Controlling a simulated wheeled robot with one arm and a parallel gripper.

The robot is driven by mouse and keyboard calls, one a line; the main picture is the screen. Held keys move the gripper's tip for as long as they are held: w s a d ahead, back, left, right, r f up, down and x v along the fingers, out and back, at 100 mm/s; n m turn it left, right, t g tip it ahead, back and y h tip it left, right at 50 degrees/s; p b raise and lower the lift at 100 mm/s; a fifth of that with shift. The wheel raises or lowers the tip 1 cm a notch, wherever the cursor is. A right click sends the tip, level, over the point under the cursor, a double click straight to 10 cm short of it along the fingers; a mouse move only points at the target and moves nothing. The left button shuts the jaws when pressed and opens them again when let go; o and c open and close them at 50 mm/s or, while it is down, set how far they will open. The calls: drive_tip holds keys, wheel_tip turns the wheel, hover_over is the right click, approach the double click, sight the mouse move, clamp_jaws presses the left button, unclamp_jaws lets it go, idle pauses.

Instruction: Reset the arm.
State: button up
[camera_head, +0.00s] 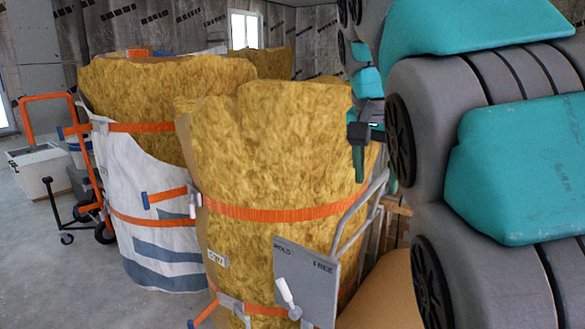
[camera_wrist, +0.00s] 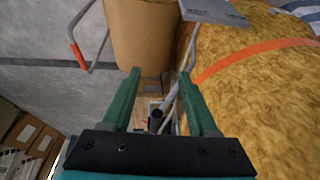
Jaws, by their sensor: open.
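My gripper (camera_wrist: 158,74) points away from the wrist camera, with its two green fingers spread apart and nothing between them. In the head view, my gripper (camera_head: 362,165) hangs beside the right edge of a big yellow insulation roll (camera_head: 275,150), partly hidden by my teal and grey arm links. I cannot tell if it touches the roll. Beyond the fingertips in the wrist view are a grey tube frame (camera_wrist: 187,48) and a brown cylinder (camera_wrist: 142,35).
A grey panel marked HOLD and FREE (camera_head: 318,275), with a white-handled lever (camera_head: 284,291), stands before the roll; the panel also shows in the wrist view (camera_wrist: 215,10). An orange trolley (camera_head: 48,98) and white box (camera_head: 38,168) stand left. Bare floor (camera_head: 50,265) lies at lower left.

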drive_tip(key=s+d+f+n+g+y, duration=0.1)
drive_tip(key=s+f+n+g, duration=0.4)
drive_tip(key=s+f, duration=2.4)
wheel_tip(320, 180, down, 3)
drive_tip(key=shift+r+n+g+y, duration=0.1)
drive_tip(key=shift+n+g+y, duration=0.3)
drive_tip(key=shift+n, duration=0.6)
